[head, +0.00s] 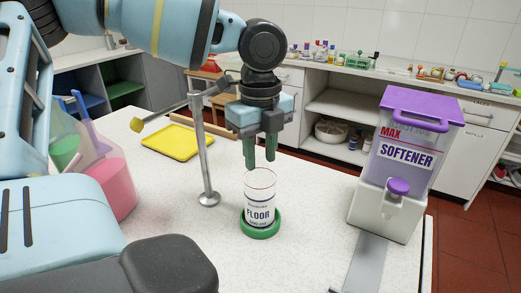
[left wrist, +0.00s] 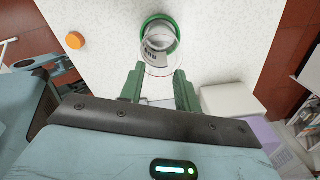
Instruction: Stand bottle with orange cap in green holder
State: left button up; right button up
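An orange disc, like a cap (left wrist: 74,40), lies on the table left of the holder in the left wrist view. It is not visible in the head view. My left gripper (head: 261,164) points down, open and empty, just above and behind the bottle. My right gripper is out of view.
A metal pole (head: 203,150) on a round base stands left of the bottle. A purple and white softener dispenser (head: 410,150) stands at the right.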

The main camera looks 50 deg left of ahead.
pick_arm(q)
jog(key=shift+o, duration=1.2)
jog(key=shift+r, duration=0.15)
notch_tip(320, 180, up, 12)
jog(key=p, duration=0.1)
